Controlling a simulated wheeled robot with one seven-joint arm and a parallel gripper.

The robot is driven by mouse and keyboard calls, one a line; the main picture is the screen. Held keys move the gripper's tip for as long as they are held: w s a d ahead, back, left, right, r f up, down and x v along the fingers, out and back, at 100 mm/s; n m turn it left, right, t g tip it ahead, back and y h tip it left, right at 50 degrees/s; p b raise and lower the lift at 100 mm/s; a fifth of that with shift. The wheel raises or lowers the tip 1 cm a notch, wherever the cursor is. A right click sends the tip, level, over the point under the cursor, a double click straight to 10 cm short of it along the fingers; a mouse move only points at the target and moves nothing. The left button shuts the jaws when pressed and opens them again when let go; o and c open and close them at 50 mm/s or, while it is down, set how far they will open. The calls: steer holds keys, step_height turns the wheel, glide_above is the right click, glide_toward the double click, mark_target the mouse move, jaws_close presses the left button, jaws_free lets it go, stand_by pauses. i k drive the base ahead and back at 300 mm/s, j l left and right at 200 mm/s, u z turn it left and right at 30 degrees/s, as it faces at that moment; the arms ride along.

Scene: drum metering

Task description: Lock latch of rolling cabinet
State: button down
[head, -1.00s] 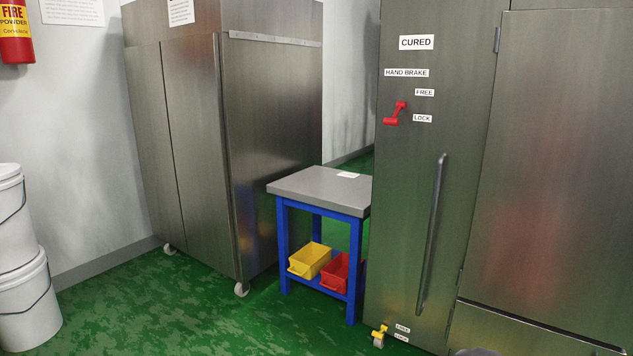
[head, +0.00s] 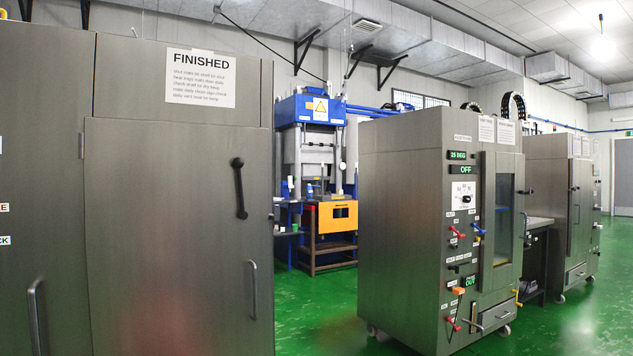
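A tall steel cabinet (head: 180,290) fills the left of the head view, close to me. A sheet headed FINISHED (head: 200,78) is on its upper front. A black lever (head: 239,188) sits upright on its door, near the right edge, above a vertical bar handle (head: 252,290). Which one is the rolling cabinet I cannot tell. My gripper is not in view.
Another steel cabinet (head: 565,210) stands farther right, past a dark table. Green floor (head: 310,315) is open between the near cabinets and at far right.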

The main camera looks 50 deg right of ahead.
mark_target(237, 164)
steer(key=z, duration=0.9)
